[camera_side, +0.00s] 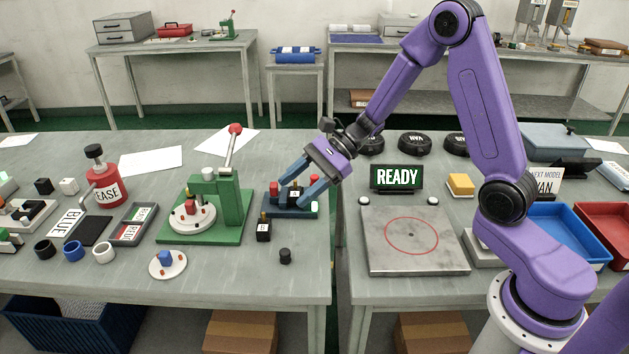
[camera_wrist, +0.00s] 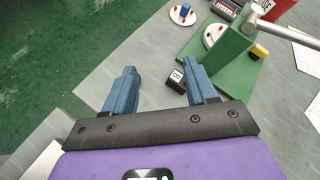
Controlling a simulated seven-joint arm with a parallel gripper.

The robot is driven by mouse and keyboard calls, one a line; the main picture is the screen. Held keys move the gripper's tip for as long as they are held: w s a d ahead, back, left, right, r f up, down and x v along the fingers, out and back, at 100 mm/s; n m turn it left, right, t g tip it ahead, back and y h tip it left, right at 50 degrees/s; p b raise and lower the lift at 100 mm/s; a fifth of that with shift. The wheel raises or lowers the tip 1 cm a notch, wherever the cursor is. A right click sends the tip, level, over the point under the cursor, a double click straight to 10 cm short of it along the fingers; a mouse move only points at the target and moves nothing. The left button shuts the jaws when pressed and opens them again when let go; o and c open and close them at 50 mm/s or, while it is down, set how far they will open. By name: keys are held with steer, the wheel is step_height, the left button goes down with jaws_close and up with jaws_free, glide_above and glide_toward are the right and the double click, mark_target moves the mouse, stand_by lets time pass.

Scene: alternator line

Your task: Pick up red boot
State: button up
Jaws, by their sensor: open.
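In the side view, a blue stand (camera_side: 303,212) holds small parts. A small red part (camera_side: 273,187), likely a red boot, is at its left, and another red part (camera_side: 312,181) is at its right behind a finger. Black parts are between them. My gripper (camera_side: 292,197) is open over this stand, its blue fingers apart and pointing down to the left, partly hiding the parts. In the wrist view my gripper (camera_wrist: 163,76) is open with nothing between its fingers. A black block with a white label (camera_wrist: 176,78) lies beyond the fingertips. I cannot make out the red boot there.
A green press (camera_side: 232,205) with a red-knobbed lever stands left of the stand. A black labelled block (camera_side: 263,230) and a small black knob (camera_side: 285,256) are in front. A gap separates this table from the one with the metal plate (camera_side: 410,262).

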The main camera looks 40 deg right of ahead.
mark_target(317, 176)
steer(key=w+d+f+m+t, duration=0.1)
steer(key=w+d+m+t, duration=0.1)
steer(key=w+d, duration=0.1)
steer(key=w+d+m+t+h, duration=0.1)
steer(key=w+d+m, duration=0.1)
steer(key=d+m, duration=0.1)
steer(key=w+d+f+m+t, duration=0.1)
steer(key=w+d+m+t, duration=0.1)
steer(key=w+d, duration=0.1)
steer(key=shift+w+d+f+m+t+h, duration=0.3)
steer(key=shift+d+f+m+h, duration=0.05)
steer(key=shift+m+h, duration=0.05)
steer(key=shift+w+d+f+m+t+h, duration=0.55)
steer(key=shift+d+f+m, duration=0.5)
steer(key=shift+d, duration=0.55)
steer(key=shift+w+d+f+m+t+h, duration=0.6)
steer(key=shift+d+f+m, duration=0.3)
steer(key=shift+d+f, duration=0.5)
steer(key=shift+w+d+f+m+t+h, duration=0.5)
steer(key=shift+d+f+m, duration=0.45)
steer(key=shift+d, duration=0.8)
step_height(317, 176, down, 2)
steer(key=shift+s+f, duration=0.15)
steer(key=shift+f, duration=0.05)
steer(key=shift+x, duration=1.1)
steer(key=shift+w+a+f, duration=0.15)
steer(key=shift+w+f, duration=0.15)
steer(key=shift+w, duration=0.1)
steer(key=c, duration=1)
